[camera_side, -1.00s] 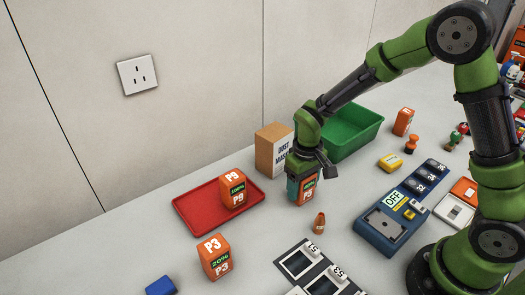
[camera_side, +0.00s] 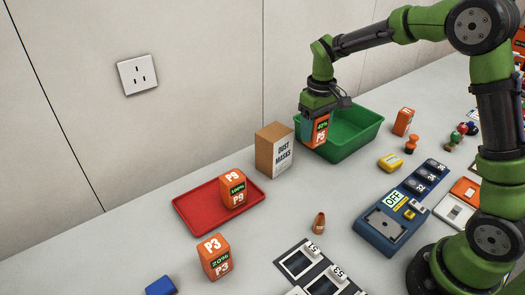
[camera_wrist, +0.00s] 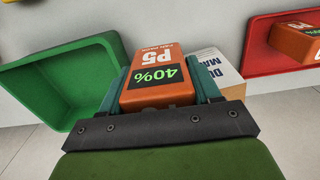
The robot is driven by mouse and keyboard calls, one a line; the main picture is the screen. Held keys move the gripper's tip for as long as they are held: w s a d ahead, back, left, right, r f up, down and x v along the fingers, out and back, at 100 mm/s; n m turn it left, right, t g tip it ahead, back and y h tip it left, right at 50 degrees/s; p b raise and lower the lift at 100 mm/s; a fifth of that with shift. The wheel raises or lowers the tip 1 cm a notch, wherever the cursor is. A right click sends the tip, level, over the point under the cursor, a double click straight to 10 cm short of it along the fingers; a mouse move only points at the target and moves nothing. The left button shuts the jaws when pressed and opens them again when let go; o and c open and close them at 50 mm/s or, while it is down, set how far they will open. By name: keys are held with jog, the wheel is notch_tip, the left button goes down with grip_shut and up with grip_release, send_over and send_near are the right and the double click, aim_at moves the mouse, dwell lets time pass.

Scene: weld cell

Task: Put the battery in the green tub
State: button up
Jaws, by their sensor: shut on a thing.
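My gripper (camera_side: 318,118) is shut on an orange battery (camera_side: 320,131) marked P5. In the wrist view the battery (camera_wrist: 157,78) shows a green 40% display and sits between the teal fingers. The green tub (camera_side: 352,136) stands on the table behind the dust masks box's right side. In the side view the battery is raised and overlaps the tub's near left corner. In the wrist view the tub (camera_wrist: 62,85) is to the left of the battery, and the inside looks empty where visible. I cannot tell whether the battery is over the opening.
A cardboard dust masks box (camera_side: 274,150) stands just left of the tub. A red tray (camera_side: 196,212) holds battery P9 (camera_side: 233,189). Battery P3 (camera_side: 215,257) stands in front. A blue charger (camera_side: 385,230) and a yellow block (camera_side: 390,162) lie to the right.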

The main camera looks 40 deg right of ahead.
jog(key=w+d, duration=0.3)
jog(key=d, duration=1.2)
jog(key=f, duration=0.4)
jog(key=d+f, duration=0.1)
jog(key=shift+f, duration=2.45)
jog(key=shift+f, duration=0.15)
jog(key=o, duration=1.3)
